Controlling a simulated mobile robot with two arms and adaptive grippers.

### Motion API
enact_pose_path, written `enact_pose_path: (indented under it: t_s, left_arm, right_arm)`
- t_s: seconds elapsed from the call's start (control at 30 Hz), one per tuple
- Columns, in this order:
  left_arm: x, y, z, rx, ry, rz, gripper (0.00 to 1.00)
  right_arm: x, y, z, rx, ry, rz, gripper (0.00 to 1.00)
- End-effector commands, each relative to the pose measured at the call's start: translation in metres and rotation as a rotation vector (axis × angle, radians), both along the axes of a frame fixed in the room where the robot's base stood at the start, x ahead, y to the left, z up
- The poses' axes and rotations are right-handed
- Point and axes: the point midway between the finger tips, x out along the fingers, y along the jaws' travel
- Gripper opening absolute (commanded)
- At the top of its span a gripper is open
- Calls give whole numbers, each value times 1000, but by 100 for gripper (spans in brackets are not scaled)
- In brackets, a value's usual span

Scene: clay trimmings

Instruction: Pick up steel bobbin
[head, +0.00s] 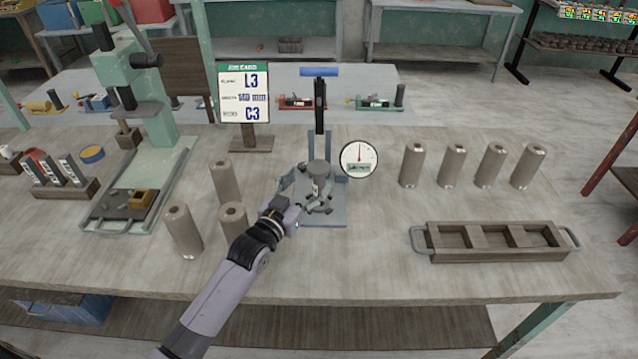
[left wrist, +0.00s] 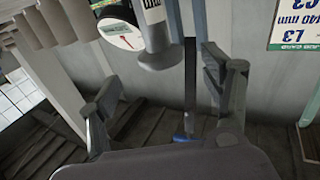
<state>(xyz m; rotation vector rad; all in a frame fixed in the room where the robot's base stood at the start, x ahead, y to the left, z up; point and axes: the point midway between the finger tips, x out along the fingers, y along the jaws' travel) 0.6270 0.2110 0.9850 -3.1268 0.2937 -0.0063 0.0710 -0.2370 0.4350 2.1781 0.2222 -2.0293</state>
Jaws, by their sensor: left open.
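Several upright grey-brown cylinders with a hole in the top look like bobbins. One (head: 220,184), a second (head: 183,231) and a third (head: 233,222) stand left of the press, beside my left arm. Several more, such as this bobbin (head: 412,165), stand in a row at the right. My left gripper (head: 314,197) is at the press (head: 319,120) with the blue handle. Its fingers are open in the left wrist view (left wrist: 163,85). A grey cylindrical piece (left wrist: 157,40) shows beyond them, apart from both fingers; I cannot tell whether it is a bobbin or a press part.
A round dial gauge (head: 360,159) is beside the press. A wooden tray (head: 495,255) with compartments and metal handles lies at the right front. A job card (head: 244,92) stands behind. A green press (head: 150,135) and a wooden block rack (head: 62,190) are at the left.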

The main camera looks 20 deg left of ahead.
Motion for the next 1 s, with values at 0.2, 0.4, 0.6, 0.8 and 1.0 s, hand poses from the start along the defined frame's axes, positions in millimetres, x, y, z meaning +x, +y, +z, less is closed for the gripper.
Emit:
enact_pose_path:
  t_s: [0.2,0.4,0.6,0.8,1.0]
  left_arm:
    - [15,-4,1,0,2,-1,73]
    - [42,-9,3,0,1,-1,73]
    - [59,-12,0,1,2,0,73]
    - [60,-12,-1,1,2,0,73]
    - [59,-12,-1,1,2,0,62]
  right_arm:
    - [6,-5,5,-5,-8,2,36]
    - [22,-3,17,-2,-35,2,36]
    - [21,1,18,3,-33,0,36]
    - [19,7,17,11,-28,-3,36]
    - [13,7,17,10,-20,-3,36]
